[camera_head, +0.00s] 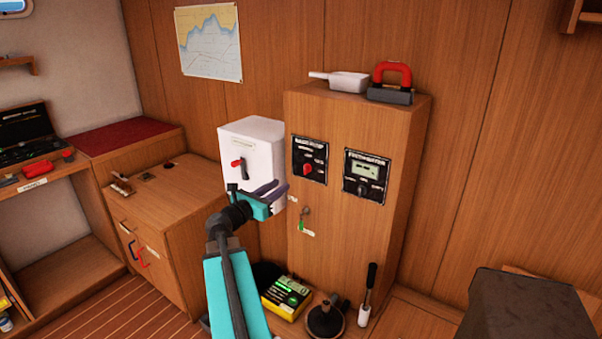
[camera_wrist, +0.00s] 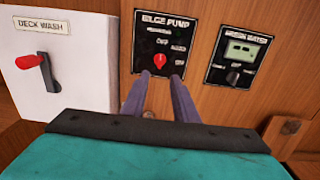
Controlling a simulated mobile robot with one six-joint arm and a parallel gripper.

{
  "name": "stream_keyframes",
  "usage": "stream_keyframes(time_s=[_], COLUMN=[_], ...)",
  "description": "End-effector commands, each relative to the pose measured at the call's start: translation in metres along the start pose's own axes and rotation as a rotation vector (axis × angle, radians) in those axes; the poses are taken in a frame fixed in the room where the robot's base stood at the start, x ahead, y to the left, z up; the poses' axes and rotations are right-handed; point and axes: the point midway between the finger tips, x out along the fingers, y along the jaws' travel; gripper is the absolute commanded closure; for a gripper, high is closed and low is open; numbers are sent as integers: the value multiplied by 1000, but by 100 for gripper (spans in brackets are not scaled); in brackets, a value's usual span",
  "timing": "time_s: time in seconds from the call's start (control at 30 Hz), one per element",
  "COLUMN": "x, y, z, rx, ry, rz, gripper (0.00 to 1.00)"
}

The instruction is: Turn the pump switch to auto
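The bilge pump panel (camera_head: 310,150) is a black plate with white lettering on the front of the wooden cabinet. Its red rotary switch (camera_head: 308,170) sits low on the plate; the switch also shows in the wrist view (camera_wrist: 160,62). The small position labels are too blurred to read surely, so I cannot tell its setting. My gripper (camera_head: 280,190) is in front of the cabinet's left side, left of and below the switch in the head view. In the wrist view its two fingers (camera_wrist: 158,78) are apart and empty, with the switch beyond and just above the tips.
A white deck wash box (camera_wrist: 60,75) with a red-handled lever (camera_wrist: 32,61) is to the left. A fresh water panel (camera_wrist: 236,60) with a display and dark knob is to the right. A key with a green tag (camera_head: 303,220) hangs below the bilge panel.

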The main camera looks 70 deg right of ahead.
Motion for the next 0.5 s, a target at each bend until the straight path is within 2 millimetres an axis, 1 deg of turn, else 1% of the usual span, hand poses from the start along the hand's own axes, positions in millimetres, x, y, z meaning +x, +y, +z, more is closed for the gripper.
stream_keyframes(time_s=[0.13,0.27,0.37,0.5], x=[2,8,16,33], y=[0,0,0,0], z=[0,0,0,0], rx=[1,1,1,0], ry=[1,1,1,1], rz=[-1,-2,-3,-3], gripper=[73,73,73,73])
